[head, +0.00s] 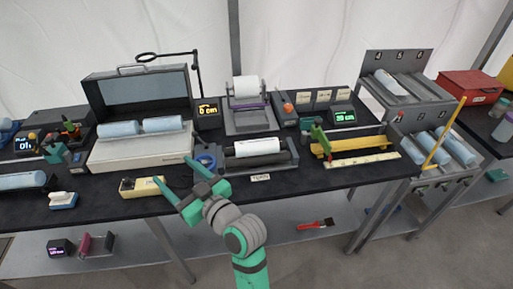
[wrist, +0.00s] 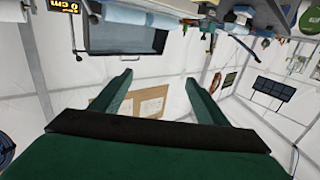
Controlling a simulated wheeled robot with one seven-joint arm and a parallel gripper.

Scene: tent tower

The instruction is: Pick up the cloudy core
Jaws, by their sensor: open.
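A whitish, cloudy-looking core (head: 256,146) lies across a dark cradle (head: 285,161) with a "TURN" label at the middle of the bench. Several pale blue cores lie elsewhere: two on the open case (head: 140,160), including one (head: 162,124) at its right, and others in the right-hand rack. My gripper (head: 174,174) is open and empty, in front of the case, left of the cradle and apart from the whitish core. In the wrist view my gripper (wrist: 160,80) shows open fingers with nothing between them; cores there are cut off at the top edge.
A roll dispenser (head: 248,107) stands behind the cradle. A yellow trough (head: 350,146) and digital displays stand right of it. A metal rack (head: 440,170) is at the right. A yellow box (head: 142,187) sits at the front edge near my gripper.

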